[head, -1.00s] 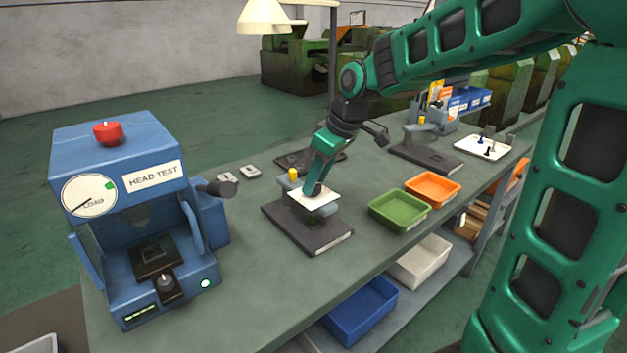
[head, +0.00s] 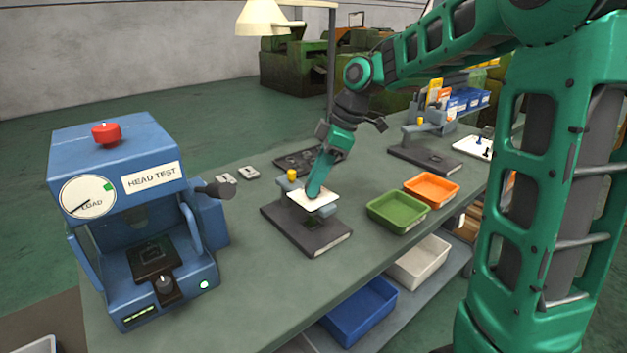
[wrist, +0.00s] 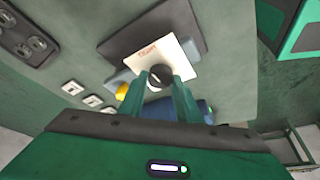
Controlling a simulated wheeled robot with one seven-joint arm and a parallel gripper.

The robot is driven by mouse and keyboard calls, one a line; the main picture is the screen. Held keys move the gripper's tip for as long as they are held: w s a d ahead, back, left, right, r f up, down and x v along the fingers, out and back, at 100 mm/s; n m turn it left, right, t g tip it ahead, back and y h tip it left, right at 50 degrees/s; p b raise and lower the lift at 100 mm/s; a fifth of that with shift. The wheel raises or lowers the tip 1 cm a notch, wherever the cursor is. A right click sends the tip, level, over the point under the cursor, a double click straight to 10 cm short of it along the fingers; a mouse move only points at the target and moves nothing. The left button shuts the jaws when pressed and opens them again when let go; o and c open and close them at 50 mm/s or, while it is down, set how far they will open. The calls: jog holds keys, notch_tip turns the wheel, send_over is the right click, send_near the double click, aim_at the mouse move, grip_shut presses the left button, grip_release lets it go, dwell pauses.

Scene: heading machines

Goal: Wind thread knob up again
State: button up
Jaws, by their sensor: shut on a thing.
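The thread knob (wrist: 159,76) is a small dark round knob in the wrist view, at a white plate (wrist: 170,62) with small red lettering. The plate also shows in the head view (head: 326,204), on a grey fixture (head: 306,231) with a dark base on the bench. My gripper (wrist: 160,80) is shut on the knob, one green finger on each side of it. In the head view my gripper (head: 314,188) comes down onto the plate from above and hides the knob.
The blue head test machine (head: 135,200) stands at the left. A green tray (head: 397,212) and an orange tray (head: 432,188) lie right of the fixture. A similar fixture (head: 430,155) stands farther back. A lamp pole (head: 332,80) rises behind my wrist.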

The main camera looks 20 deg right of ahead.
dwell(0.3)
jog(key=o, duration=1.1)
jog(key=shift+c, duration=0.2)
jog(key=v, duration=1)
jog(key=shift+d+r, duration=0.15)
jog(key=shift+r, duration=0.15)
